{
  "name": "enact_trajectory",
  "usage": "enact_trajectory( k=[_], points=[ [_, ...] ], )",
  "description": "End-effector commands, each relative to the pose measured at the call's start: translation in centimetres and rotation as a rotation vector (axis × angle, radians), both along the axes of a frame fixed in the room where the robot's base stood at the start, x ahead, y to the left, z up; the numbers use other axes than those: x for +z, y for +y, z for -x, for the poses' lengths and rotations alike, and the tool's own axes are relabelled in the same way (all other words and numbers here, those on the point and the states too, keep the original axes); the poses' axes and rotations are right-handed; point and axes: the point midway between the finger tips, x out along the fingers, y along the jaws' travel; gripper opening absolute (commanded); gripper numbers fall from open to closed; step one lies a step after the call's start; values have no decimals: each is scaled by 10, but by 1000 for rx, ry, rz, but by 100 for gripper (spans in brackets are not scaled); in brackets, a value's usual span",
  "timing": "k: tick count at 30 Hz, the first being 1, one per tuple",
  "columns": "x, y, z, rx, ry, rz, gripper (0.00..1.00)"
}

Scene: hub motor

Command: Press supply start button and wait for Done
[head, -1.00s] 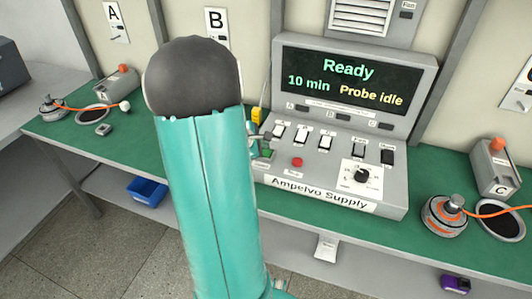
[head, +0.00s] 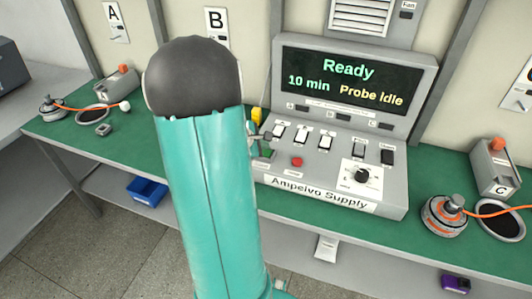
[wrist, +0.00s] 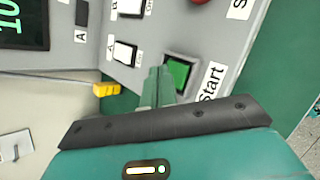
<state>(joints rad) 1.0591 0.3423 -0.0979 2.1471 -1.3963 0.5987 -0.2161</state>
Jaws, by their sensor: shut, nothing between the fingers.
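The grey Ampelvo Supply console (head: 320,209) stands on the green bench. Its screen (head: 350,83) reads "Ready", "10 min" and "Probe idle". The green start button (head: 266,153) is at the panel's lower left, partly behind my gripper in the head view. In the wrist view the green button (wrist: 178,74) sits in a grey frame beside the "Start" label. My gripper (wrist: 157,84) is shut and empty, with its fingertips just left of the button. I cannot tell whether they touch the panel. My gripper (head: 256,142) is mostly hidden behind my arm in the head view.
A red button (head: 297,162), several white and black switches and a dial (head: 362,176) share the panel. A yellow object (wrist: 106,90) lies beside the console. A motor with an orange cable (head: 445,215) stands on the bench at right.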

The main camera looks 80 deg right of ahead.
Motion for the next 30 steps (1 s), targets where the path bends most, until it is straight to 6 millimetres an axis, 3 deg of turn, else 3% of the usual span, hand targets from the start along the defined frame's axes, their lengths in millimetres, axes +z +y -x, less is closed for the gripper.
enact_trajectory(
  k=[30],
  points=[
    [-8, 0, 0, 0, 0, 0, 0]
  ],
)
